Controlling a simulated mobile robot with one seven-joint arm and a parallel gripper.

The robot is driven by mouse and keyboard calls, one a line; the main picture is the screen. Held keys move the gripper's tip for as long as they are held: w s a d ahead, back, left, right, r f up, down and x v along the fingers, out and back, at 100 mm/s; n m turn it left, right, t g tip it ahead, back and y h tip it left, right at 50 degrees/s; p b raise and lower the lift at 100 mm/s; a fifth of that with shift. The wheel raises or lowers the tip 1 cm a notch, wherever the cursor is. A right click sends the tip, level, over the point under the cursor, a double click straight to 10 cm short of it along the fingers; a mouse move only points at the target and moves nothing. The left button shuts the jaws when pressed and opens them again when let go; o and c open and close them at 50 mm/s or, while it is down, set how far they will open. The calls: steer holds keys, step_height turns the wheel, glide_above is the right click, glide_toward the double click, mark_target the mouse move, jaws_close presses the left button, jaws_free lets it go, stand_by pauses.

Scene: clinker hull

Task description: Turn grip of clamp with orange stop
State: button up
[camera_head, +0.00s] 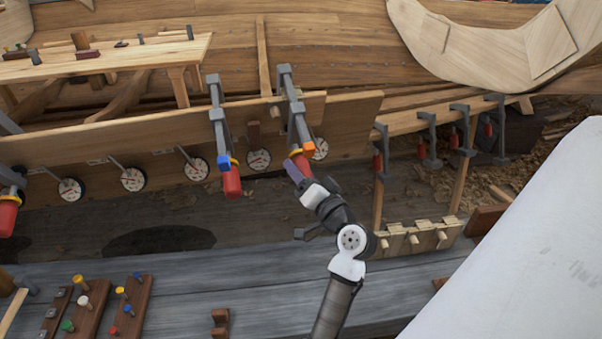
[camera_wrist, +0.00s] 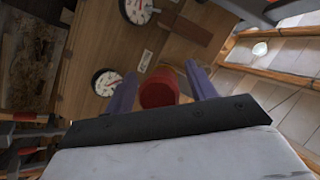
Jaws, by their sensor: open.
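The clamp with the orange stop (camera_head: 308,147) hangs over the top edge of the plank, right of centre in the head view. My gripper (camera_head: 297,167) is at its lower end, with purple fingers. In the wrist view the red grip (camera_wrist: 157,91) lies between the two open fingers of my gripper (camera_wrist: 160,80), one on each side. The left finger appears a little apart from it; whether the right one touches is unclear. In the head view my gripper hides most of this grip.
A neighbouring clamp with a blue stop (camera_head: 224,162) and red grip (camera_head: 232,183) hangs to the left. Round dials (camera_head: 196,169) line the plank. Several grey clamps (camera_head: 427,140) hang at the right. Peg boards (camera_head: 89,307) lie at the lower left.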

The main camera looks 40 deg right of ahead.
steer(key=s+a+f+b, duration=0.1)
steer(key=s+b, duration=0.1)
steer(key=s, duration=1.1)
steer(key=shift+s+a+f+b, duration=0.2)
steer(key=shift+a+f+b, duration=0.1)
steer(key=shift+a+b, duration=0.1)
stand_by(0.5)
steer(key=w+n+g+h+p, duration=0.1)
steer(key=w+p, duration=0.2)
steer(key=w, duration=0.1)
steer(key=w+d+r+n+h+p, duration=0.1)
steer(key=w+n+p, duration=0.1)
steer(key=w+p, duration=0.1)
steer(key=w+r+n+g+h+p, duration=0.1)
steer(key=w+n+h+p, duration=0.1)
steer(key=w+p, duration=0.2)
steer(key=shift+w+d+r+g, duration=0.1)
steer(key=shift+w+d+g, duration=0.2)
steer(key=shift+w, duration=0.1)
steer(key=shift+w+d, duration=0.2)
steer(key=shift+w, duration=0.4)
